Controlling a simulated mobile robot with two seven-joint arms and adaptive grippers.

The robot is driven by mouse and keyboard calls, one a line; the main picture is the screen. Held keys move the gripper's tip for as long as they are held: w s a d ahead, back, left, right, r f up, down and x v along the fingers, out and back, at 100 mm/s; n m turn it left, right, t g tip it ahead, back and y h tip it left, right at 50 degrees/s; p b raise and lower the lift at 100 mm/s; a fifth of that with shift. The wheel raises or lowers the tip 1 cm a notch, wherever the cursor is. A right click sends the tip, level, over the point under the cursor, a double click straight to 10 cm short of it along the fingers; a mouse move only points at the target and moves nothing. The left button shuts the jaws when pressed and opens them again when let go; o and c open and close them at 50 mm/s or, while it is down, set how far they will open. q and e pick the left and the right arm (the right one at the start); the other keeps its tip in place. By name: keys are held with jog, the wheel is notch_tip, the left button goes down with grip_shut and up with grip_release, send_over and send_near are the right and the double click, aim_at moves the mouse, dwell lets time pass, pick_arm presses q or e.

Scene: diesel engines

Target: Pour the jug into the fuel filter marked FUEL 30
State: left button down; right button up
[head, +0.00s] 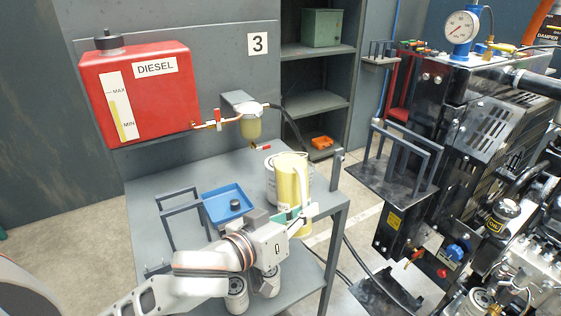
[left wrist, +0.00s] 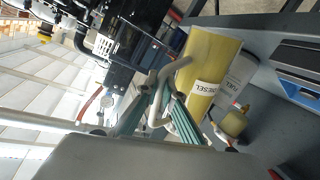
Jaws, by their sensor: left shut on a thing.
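The jug (head: 290,183) is a translucent yellow cylinder with a pale handle. It also shows in the left wrist view (left wrist: 214,52), with a DIESEL label. My left gripper (head: 304,214) is shut on its handle, and the teal fingers show in the left wrist view (left wrist: 160,100). The jug looks upright at the bench's right end; I cannot tell whether it touches the bench. A white canister (head: 268,168), partly hidden behind the jug, shows FUEL lettering in the left wrist view (left wrist: 238,72); its number is unreadable. My right gripper is not in view.
A blue tray (head: 222,197) and grey racks are behind. A red DIESEL tank (head: 140,92) hangs on the wall. Engine parts (head: 490,150) crowd the right, beyond a floor gap.

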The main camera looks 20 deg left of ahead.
aim_at(301, 182)
pick_arm(q)
jog(key=shift+w+r+p, duration=0.1)
jog(key=shift+r+p, duration=0.2)
jog(key=shift+r, duration=0.05)
dwell(0.4)
jog(key=shift+w+a+r+n+g+p, duration=0.15)
jog(key=shift+a+r+n+g+p, duration=0.1)
jog(key=shift+n+g+p, duration=0.2)
dwell(0.6)
jog(key=shift+w+a+r+n+g+p, duration=0.15)
jog(key=shift+w+r+n+p, duration=0.1)
jog(key=shift+r+p, duration=0.55)
jog(key=shift+w+a+r+n+g+p, duration=0.1)
jog(key=shift+w+r+n+p, duration=0.1)
jog(key=shift+r+p, duration=0.6)
dwell(0.8)
jog(key=shift+w+a+r+n+g+h+p, duration=0.15)
jog(key=shift+r+n+g+p, duration=0.1)
jog(key=shift+r+p, duration=0.2)
jog(key=shift+w+a+r+n+g+h+p, duration=0.15)
jog(key=shift+r+n+p, duration=0.1)
jog(key=shift+r+p, duration=0.2)
dwell(1.6)
jog(key=shift+s+d, duration=0.1)
jog(key=shift+d, duration=0.05)
